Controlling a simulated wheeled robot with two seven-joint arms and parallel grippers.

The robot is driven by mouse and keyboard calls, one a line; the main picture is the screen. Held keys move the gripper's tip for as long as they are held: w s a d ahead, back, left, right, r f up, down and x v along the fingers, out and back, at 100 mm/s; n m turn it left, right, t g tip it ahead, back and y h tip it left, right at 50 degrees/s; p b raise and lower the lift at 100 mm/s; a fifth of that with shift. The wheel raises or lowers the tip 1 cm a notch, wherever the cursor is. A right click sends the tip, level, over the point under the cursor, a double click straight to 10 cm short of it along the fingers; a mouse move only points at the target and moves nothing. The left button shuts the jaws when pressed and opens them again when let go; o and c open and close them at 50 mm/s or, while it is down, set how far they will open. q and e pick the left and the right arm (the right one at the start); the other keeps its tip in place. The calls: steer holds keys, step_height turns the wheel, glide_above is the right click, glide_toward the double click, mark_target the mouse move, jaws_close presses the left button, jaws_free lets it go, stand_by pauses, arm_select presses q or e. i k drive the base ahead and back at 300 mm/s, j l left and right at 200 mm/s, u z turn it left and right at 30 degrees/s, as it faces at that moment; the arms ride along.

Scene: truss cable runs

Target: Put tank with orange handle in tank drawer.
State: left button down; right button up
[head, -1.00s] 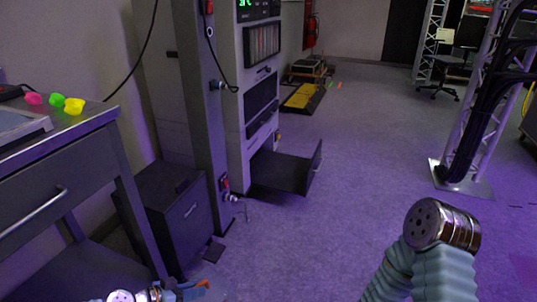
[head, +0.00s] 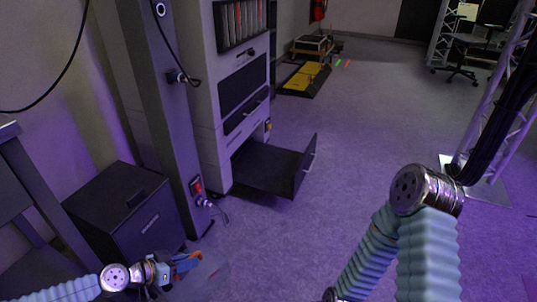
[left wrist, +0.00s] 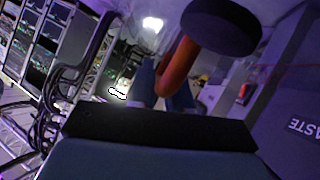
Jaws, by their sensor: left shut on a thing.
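My left gripper (head: 172,266) is at the lower left of the head view, shut on the orange handle (head: 186,263). The tank's body shows only as a faint, see-through shape beside the handle in the head view. In the left wrist view the curved orange handle (left wrist: 177,70) sits between the fingers, with a dark round disc (left wrist: 222,25) at its upper end. The dark drawer (head: 300,172) low in the grey cabinet is pulled open, ahead of the gripper and apart from it. My right arm comes in at the lower right; its gripper is not in view.
A black waste bin (head: 128,215) stands left, close to my left gripper. A grey post (head: 160,110) with a red switch (head: 197,186) and cables rises between bin and cabinet (head: 205,100). A truss (head: 495,150) stands at right. The floor right of the drawer is clear.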

mark_target(267, 166)
steer(key=i+l, duration=0.45)
steer(key=i+l+u, duration=0.15)
steer(key=i+l, duration=0.75)
steer(key=i+l+u, duration=0.1)
steer(key=i+l, duration=0.35)
steer(key=l, duration=0.15)
steer(key=i+l, duration=0.45)
steer(key=l, duration=0.15)
steer(key=i+l+u, duration=0.15)
steer(key=i+l, duration=0.25)
steer(key=l, duration=0.15)
